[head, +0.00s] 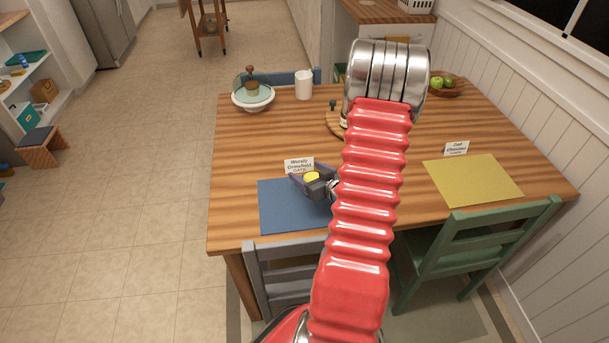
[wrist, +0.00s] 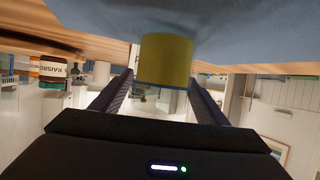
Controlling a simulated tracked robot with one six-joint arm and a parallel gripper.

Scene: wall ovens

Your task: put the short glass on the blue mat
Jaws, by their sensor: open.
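The short glass is a small yellow cylinder (head: 312,177) at the blue mat (head: 277,217) on the near left of the table. In the wrist view the yellow glass (wrist: 165,60) stands between my two fingers, and its base meets the blue surface of the mat (wrist: 225,30). My gripper (head: 309,175) is open around the glass, with one finger on each side. In the wrist view a gap shows beside the glass at each finger of my gripper (wrist: 160,78). My red arm hides the mat's right part.
A white place card (head: 299,166) stands just behind the glass. A yellow mat (head: 472,180) lies to the right. A white cup (head: 304,85), a pale bowl (head: 253,100) and a fruit bowl (head: 441,88) stand at the back. Chairs line the near edge. The table's left middle is clear.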

